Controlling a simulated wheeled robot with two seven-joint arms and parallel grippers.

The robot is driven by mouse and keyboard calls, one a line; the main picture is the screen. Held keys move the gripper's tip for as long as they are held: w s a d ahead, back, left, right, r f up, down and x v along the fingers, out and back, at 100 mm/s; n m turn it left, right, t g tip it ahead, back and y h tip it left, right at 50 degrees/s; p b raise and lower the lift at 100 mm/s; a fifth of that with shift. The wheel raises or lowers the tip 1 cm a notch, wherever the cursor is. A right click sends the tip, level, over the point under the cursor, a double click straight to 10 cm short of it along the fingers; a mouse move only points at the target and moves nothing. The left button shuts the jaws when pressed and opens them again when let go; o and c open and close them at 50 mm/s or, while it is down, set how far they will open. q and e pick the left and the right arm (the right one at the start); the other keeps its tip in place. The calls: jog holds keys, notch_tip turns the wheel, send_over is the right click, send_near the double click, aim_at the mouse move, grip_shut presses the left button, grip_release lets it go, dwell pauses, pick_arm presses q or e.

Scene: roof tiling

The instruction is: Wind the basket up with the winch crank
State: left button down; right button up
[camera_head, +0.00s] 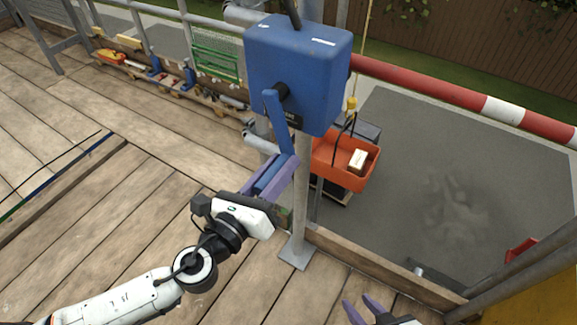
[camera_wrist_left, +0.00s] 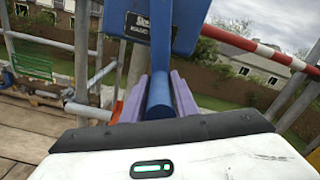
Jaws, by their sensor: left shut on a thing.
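The blue winch (camera_head: 297,70) is fixed to a grey upright pole. Its blue crank (camera_head: 279,122) points down, and the handle lies between the purple fingers of my left gripper (camera_head: 282,170), which is shut on it. In the left wrist view the blue handle (camera_wrist_left: 160,95) runs between the fingers. The orange basket (camera_head: 326,150) hangs from a yellow hook (camera_head: 351,103) on a rope, beyond the pole and over the opening. It holds a small pale box (camera_head: 358,160). My right gripper (camera_head: 359,299) is at the bottom edge, fingers apart and empty.
A red and white rail (camera_head: 445,92) crosses behind the basket. Grey ground (camera_head: 430,180) lies below, past the wooden edge board (camera_head: 375,268). Tools and a green rack (camera_head: 215,65) stand along the back left. The plank deck (camera_head: 110,215) on the left is mostly clear.

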pick_arm(q)
jog(key=shift+w+a+f, duration=0.3)
jog(key=shift+w+a, duration=0.05)
jog(key=shift+a, duration=0.3)
jog(key=c, duration=1.5)
grip_release()
jog(key=shift+w+a+r, duration=0.1)
jog(key=shift+s, duration=0.2)
jog(key=b+v, duration=0.2)
jog(key=v, duration=0.8)
jog(key=shift+s, duration=0.1)
